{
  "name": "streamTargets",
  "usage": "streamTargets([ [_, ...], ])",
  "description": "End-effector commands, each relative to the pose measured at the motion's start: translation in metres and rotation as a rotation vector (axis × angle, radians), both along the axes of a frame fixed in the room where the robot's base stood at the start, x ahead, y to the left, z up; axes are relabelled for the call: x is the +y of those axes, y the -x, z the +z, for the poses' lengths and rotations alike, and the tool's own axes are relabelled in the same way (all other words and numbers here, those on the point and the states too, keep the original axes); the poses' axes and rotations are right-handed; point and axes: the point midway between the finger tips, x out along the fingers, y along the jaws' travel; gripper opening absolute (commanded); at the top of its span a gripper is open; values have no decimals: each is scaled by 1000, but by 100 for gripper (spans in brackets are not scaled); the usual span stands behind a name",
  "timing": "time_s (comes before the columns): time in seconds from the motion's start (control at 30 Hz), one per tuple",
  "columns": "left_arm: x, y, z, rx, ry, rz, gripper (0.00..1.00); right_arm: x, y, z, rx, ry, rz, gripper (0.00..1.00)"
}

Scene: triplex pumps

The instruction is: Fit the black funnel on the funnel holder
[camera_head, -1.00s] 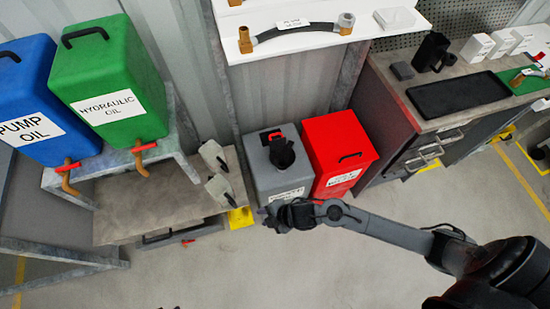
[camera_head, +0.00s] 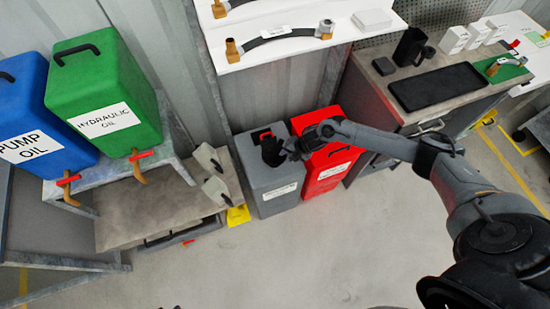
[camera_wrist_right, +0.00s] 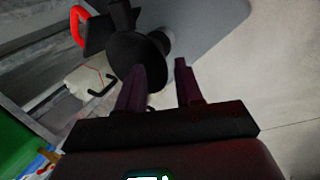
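The black funnel (camera_head: 271,151) sits at the top of the grey container (camera_head: 283,191), beside a red-handled black fitting (camera_head: 265,135). My right gripper (camera_head: 293,148) is just right of the funnel, above the containers. In the right wrist view the funnel (camera_wrist_right: 133,58) shows its dark round mouth past the fingertips. My right gripper (camera_wrist_right: 162,75) is open, with a clear gap between its fingers. The left finger overlaps the funnel's rim in the picture; I cannot tell whether they touch. I cannot make out the funnel holder for certain. My left gripper is out of view.
The red container (camera_head: 327,171) stands right of the grey one, partly under my right arm. A white shelf (camera_head: 350,38) hangs above. A workbench with a black tray (camera_head: 437,86) stands at the right. Green (camera_head: 105,80) and blue (camera_head: 40,110) oil containers stand left. The front floor is clear.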

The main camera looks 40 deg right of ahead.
Motion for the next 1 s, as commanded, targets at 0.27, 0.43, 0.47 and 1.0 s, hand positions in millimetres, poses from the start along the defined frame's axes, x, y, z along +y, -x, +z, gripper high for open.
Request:
streamTargets([
  [0.27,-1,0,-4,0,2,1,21,6,-6,-17,1,-2,0,36],
  [0.43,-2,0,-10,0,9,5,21,14,-13,-37,0,-2,-1,36],
  [0.47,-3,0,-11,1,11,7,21,14,-14,-41,0,-2,-1,36],
  [1.0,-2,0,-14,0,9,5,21,17,-20,-52,-1,0,0,20],
])
